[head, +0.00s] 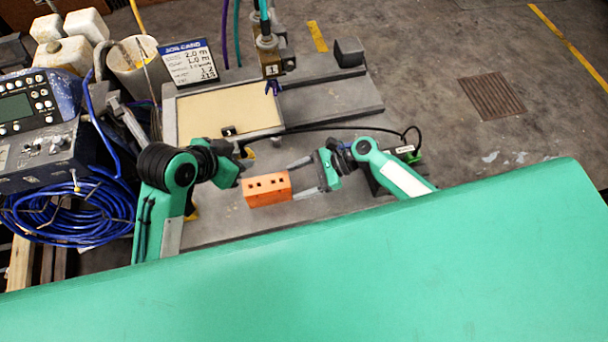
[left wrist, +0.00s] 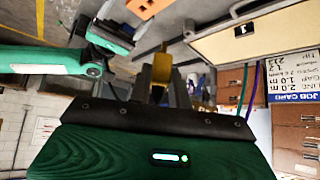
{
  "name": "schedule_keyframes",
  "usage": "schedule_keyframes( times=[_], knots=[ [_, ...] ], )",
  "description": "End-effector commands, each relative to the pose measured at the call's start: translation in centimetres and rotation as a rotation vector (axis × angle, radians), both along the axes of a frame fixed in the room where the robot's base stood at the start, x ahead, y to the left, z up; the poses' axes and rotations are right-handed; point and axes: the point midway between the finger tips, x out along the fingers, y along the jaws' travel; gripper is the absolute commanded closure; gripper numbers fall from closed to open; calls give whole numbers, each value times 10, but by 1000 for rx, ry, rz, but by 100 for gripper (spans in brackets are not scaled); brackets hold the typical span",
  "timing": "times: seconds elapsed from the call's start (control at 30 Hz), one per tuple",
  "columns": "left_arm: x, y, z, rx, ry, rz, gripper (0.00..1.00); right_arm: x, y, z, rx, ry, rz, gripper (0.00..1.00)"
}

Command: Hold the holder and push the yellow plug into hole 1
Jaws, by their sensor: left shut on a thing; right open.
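The orange holder (head: 267,190) lies on the grey table with dark holes in its top. Its near end also shows in the left wrist view (left wrist: 145,8). The yellow plug (left wrist: 162,64) is between the fingers of my left gripper (left wrist: 163,82), which is shut on it. In the head view, a bit of the plug (head: 250,154) shows beyond the left gripper (head: 244,159), behind and left of the holder, apart from it. My right gripper (head: 294,180) is open, its fingertips by the holder's right end. I cannot read hole numbers.
A beige panel (head: 225,110) with a dark latch lies behind the holder. A job card (head: 188,63) stands at the back. A blue cable coil (head: 70,210) and a control box (head: 40,110) are at left. A black cable runs behind my right gripper.

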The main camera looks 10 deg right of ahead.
Motion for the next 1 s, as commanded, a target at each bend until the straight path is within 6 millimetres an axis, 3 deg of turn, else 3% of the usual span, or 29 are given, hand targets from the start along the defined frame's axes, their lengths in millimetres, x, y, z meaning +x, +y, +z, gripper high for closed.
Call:
schedule_keyframes(
  times=[0.4,0.77,0.8,1.0],
  knots=[
    [0,0,0,0,0,0,100,2,53,-21,1,-3,-1,29],
    [0,0,0,0,0,0,100,2,59,-24,0,-4,-1,29],
    [0,0,0,0,0,0,100,2,59,-24,0,-4,-1,31],
    [0,0,0,0,0,0,100,3,59,-24,0,-4,-1,70]
  ],
)
